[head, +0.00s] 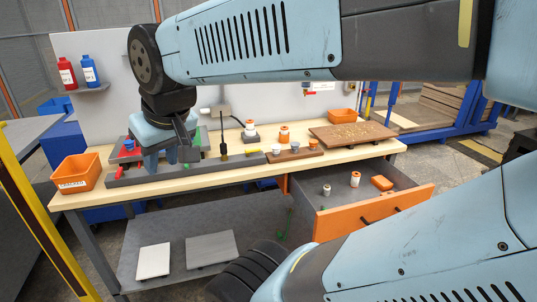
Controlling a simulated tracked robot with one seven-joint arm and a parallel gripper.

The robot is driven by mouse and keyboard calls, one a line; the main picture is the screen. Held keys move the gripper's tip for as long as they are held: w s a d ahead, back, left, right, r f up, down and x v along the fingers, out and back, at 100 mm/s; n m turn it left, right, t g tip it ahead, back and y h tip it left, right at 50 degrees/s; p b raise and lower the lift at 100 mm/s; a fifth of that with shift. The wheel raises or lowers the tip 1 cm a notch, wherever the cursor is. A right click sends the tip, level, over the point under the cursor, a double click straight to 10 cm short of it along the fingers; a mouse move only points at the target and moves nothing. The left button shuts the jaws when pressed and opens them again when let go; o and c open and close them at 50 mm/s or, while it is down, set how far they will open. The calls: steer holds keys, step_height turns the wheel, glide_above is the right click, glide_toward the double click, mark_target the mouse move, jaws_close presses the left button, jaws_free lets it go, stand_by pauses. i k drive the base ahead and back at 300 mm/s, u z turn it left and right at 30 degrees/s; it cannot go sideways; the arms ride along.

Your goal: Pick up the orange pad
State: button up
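An orange pad (381,183), a small block with rounded edges, lies in the open drawer (338,207) at the right, near the drawer's orange front. My gripper (170,158) points down over the left part of the workbench, far to the left of the pad. Its fingers are small and partly merge with the things behind them, so I cannot tell how far apart they are. I see nothing clearly held in it.
Two small cylinders (355,179) share the drawer with the pad. The wooden bench (235,165) carries an orange bin (77,174), a grey tool tray (130,178), a small rack with cups (293,154) and a brown board (352,134). My arm crosses the top and lower right of the view.

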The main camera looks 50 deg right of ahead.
mark_target(380, 182)
steer(key=u, duration=0.35)
steer(key=i, duration=0.15)
steer(key=z, duration=2.85)
steer(key=k, duration=0.95)
steer(key=z, duration=0.2)
steer(key=i, duration=1.05)
steer(key=u, duration=0.05)
